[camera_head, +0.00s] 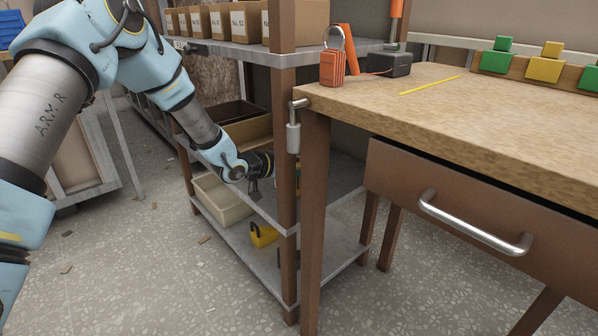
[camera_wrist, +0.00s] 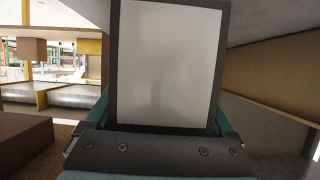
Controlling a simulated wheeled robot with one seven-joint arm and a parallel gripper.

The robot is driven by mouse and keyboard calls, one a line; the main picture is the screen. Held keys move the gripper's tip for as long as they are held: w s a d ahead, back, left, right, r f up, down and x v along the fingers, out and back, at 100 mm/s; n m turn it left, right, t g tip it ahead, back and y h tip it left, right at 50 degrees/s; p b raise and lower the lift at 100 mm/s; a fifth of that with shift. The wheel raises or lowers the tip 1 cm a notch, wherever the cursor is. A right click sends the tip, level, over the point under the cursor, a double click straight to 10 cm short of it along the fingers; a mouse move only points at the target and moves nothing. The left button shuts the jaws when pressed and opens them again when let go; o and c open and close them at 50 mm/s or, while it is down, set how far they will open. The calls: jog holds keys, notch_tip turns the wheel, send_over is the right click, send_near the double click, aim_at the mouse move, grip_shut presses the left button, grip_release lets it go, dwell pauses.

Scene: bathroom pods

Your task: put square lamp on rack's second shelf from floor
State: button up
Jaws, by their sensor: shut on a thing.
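In the wrist view the square lamp (camera_wrist: 165,62) is a pale flat panel in a dark frame, close in front of the camera. My gripper (camera_wrist: 163,128) is shut on it, with teal parts at either side of its lower end. In the head view my gripper (camera_head: 260,166) reaches into the rack (camera_head: 286,150) from the left, just above the second shelf from the floor (camera_head: 268,211). The lamp is mostly hidden there behind my gripper and the rack post. I cannot tell whether it touches the shelf.
The second shelf also carries brown boxes (camera_head: 250,131) at the back. Below stand a beige bin (camera_head: 222,200) and a yellow item (camera_head: 263,234). Cardboard boxes (camera_head: 238,20) fill the upper shelf.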

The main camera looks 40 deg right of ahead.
jog(key=shift+f, duration=0.25)
jog(key=o, duration=1.5)
jog(key=shift+o, duration=0.2)
jog(key=shift+a+r, duration=0.15)
jog(key=p+v, duration=0.2)
jog(key=v, duration=0.9)
jog(key=shift+a, duration=0.35)
